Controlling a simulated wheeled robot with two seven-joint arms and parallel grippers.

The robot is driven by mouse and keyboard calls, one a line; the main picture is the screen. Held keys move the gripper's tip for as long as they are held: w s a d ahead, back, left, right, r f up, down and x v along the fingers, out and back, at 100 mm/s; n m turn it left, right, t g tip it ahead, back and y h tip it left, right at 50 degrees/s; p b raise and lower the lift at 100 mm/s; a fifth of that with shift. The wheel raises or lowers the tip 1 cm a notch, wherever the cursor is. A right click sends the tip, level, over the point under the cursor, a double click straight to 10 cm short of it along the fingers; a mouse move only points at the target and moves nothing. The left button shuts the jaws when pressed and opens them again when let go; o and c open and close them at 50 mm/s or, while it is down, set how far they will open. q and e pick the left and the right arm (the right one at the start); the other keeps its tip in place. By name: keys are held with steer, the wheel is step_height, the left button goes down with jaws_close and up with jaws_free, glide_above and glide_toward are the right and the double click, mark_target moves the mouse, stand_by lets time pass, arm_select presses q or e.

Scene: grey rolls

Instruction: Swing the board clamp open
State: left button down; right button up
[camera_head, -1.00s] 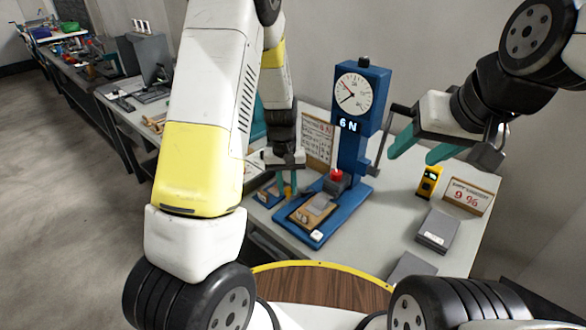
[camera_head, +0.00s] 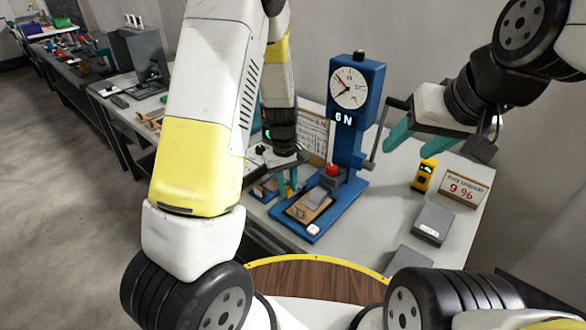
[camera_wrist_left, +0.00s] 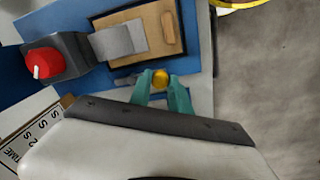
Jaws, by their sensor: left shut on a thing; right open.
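A wooden board (camera_head: 303,211) lies on the base, partly under a grey metal plate (camera_head: 318,196). In the left wrist view the board (camera_wrist_left: 150,32) and plate (camera_wrist_left: 121,40) are close. My left gripper (camera_head: 290,189) is shut on a yellow knob (camera_wrist_left: 161,77) beside the board's edge, at the end of a short dark bar (camera_wrist_left: 127,79), seemingly the clamp lever. My right gripper (camera_head: 408,143) is open and empty, in the air right of the stand.
A red knob (camera_head: 332,170) on a dark block stands behind the plate; a crank lever (camera_head: 376,150) sticks out right of the stand. On the table are a yellow device (camera_head: 424,175), a "9 %" sign (camera_head: 464,188) and a grey box (camera_head: 433,224). A printed sheet (camera_head: 313,133) stands behind.

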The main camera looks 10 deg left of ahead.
arm_select(q)
steer(key=shift+d, duration=0.1)
steer(key=c, duration=1.2)
jaws_free()
steer(key=shift+r, duration=0.1)
step_height(320, 180, up, 6)
steer(key=shift+r, duration=0.1)
steer(key=shift+s+a+r, duration=0.1)
steer(key=shift+a+r, duration=0.1)
steer(key=shift+r, duration=0.55)
